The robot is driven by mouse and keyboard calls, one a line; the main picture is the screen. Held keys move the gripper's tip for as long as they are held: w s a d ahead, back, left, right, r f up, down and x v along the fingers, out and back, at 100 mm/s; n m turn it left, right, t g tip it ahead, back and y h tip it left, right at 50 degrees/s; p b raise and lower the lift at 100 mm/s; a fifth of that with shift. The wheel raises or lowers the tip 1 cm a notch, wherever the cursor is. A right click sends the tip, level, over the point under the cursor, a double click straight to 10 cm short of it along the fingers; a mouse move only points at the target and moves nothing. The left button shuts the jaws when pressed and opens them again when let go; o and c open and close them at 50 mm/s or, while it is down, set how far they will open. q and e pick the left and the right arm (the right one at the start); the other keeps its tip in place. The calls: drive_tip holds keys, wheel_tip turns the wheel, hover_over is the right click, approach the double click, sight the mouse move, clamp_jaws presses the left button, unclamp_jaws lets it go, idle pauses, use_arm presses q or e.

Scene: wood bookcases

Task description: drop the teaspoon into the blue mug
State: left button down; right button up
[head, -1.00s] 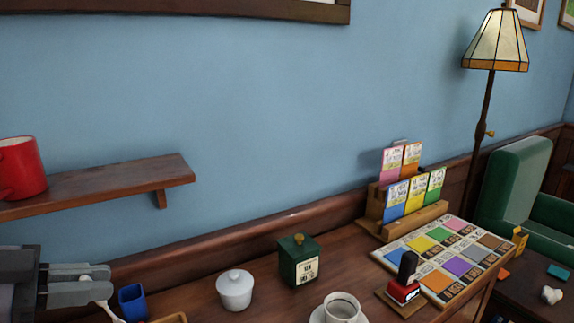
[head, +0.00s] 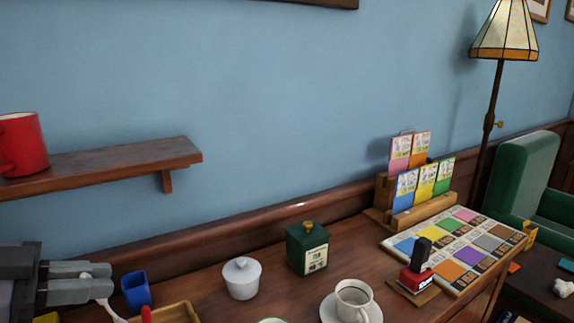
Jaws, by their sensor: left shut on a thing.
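My left gripper (head: 98,282) comes in at the lower left. It is shut on the teaspoon (head: 114,313), a pale spoon that slants down to the right and runs off the bottom edge. A small dark-blue open container (head: 137,291) stands just right of the gripper on the table. It looks angular and I see no handle, so I cannot tell whether it is the blue mug. No other blue mug shows. The spoon is beside this container, in front of its left side in the picture, not inside it. My right gripper is not in view.
A wooden tray (head: 178,313) with a red item lies right of the container. A white lidded bowl (head: 242,279), green tin (head: 307,249), white cup (head: 353,300) on a saucer and red stamp (head: 416,272) stand farther right. A red mug (head: 22,144) sits on the wall shelf (head: 110,158).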

use_arm(q)
drive_tip(key=shift+f, duration=0.4)
drive_tip(key=c, duration=1)
unclamp_jaws()
drive_tip(key=shift+a+r, duration=0.1)
drive_tip(key=b+v, duration=0.1)
drive_tip(key=v, duration=0.6)
drive_tip(key=shift+b, duration=0.3)
